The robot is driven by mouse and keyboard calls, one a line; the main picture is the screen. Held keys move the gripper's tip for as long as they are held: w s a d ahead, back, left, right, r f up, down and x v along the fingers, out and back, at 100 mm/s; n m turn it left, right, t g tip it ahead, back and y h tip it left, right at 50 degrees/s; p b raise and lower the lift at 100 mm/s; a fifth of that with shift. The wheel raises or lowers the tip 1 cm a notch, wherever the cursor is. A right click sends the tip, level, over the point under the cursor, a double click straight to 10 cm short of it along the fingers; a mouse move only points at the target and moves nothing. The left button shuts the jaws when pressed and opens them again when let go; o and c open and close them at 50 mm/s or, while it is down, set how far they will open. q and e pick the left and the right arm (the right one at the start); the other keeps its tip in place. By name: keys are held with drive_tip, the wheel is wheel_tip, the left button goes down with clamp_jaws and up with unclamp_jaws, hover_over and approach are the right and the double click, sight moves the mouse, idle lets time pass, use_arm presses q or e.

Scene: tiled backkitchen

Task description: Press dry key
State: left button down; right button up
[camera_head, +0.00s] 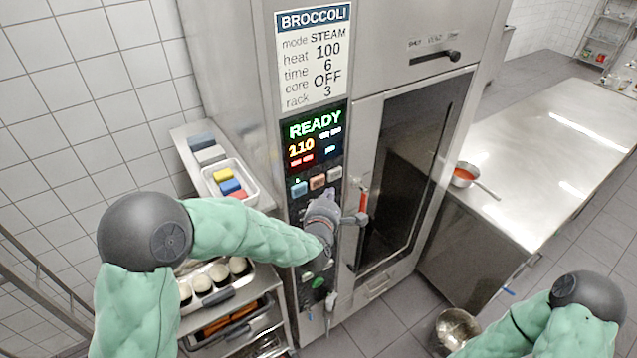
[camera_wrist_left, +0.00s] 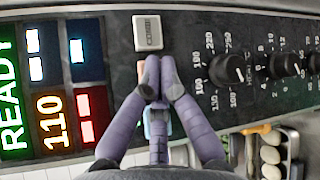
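The oven control panel (camera_head: 308,222) carries a row of three keys below its lit display: a blue key (camera_head: 299,188), an orange key (camera_head: 317,182) and a grey key (camera_head: 334,174). I cannot read which is the dry key. My left gripper (camera_head: 326,197) is just in front of the panel, below the orange and grey keys. In the left wrist view its fingertips (camera_wrist_left: 152,88) are together and empty, beside the grey key (camera_wrist_left: 147,33), and cover most of the other two keys. Contact cannot be told. My right gripper is out of view.
The display (camera_head: 315,138) reads READY and 110. A BROCCOLI card (camera_head: 314,55) above says STEAM, 100. Knobs (camera_wrist_left: 227,70) line the panel beyond the keys. The oven door handle (camera_head: 363,200) is close right of my gripper. A rack with trays (camera_head: 222,300) stands left.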

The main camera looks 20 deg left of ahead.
sight(324, 182)
use_arm(q)
drive_tip(key=shift+w+a+b, duration=0.5)
drive_tip(key=shift+w+a, duration=0.2)
drive_tip(key=shift+a, duration=0.2)
idle(0.9)
drive_tip(key=shift+w+a+b, duration=0.25)
drive_tip(key=shift+a+b, duration=0.05)
drive_tip(key=shift+b, duration=0.35)
drive_tip(key=shift+w+a+b, duration=0.25)
drive_tip(key=shift+a+b, duration=0.05)
drive_tip(key=shift+b, duration=0.1)
idle(0.6)
drive_tip(key=shift+s+d, duration=0.55)
drive_tip(key=shift+d, duration=0.1)
